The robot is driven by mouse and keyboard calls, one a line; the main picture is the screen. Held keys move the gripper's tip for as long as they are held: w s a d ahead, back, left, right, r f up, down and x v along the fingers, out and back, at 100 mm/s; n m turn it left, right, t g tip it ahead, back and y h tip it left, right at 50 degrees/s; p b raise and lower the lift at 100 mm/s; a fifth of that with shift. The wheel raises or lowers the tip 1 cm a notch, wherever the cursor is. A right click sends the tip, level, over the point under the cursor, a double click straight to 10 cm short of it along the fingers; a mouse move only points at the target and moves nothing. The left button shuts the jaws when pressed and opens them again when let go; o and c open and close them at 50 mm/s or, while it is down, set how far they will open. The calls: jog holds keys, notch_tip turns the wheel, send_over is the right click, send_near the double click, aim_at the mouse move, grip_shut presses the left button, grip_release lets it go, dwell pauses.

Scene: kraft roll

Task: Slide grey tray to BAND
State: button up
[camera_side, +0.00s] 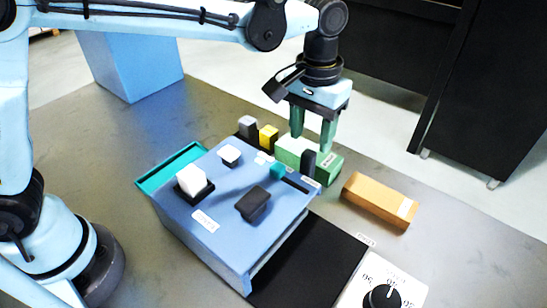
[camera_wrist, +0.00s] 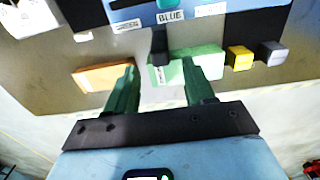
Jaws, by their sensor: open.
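No grey tray is plain to me, and I cannot read BAND on any label. The one clearly grey piece is a small block (camera_side: 247,125) at the back edge of a blue box (camera_side: 215,222); it also shows at the right in the wrist view (camera_wrist: 273,52). My gripper (camera_side: 312,137) is open and empty, pointing down above a green block (camera_side: 318,160). In the wrist view its green fingers (camera_wrist: 162,88) are well apart, with the green block (camera_wrist: 205,66) and an upright black handle (camera_wrist: 159,45) beyond them.
A yellow block (camera_side: 268,138) stands beside the grey one. An orange-brown block (camera_side: 380,201) lies to the right. The box top carries a white block (camera_side: 191,180), a black knob (camera_side: 253,203) and a teal piece (camera_side: 278,171). A dial panel (camera_side: 383,284) is at front right.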

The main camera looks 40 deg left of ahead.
jog(key=shift+r, duration=2.1)
jog(key=shift+a+r, duration=0.1)
jog(key=shift+a, duration=0.25)
jog(key=s+a+f+t, duration=0.2)
jog(key=s+a, duration=0.4)
jog(key=a, duration=0.3)
jog(key=s+a+f+t, duration=0.2)
jog(key=s+a+t, duration=0.3)
jog(key=a, duration=0.5)
jog(key=shift+s+a, duration=0.15)
jog(key=shift+s, duration=0.25)
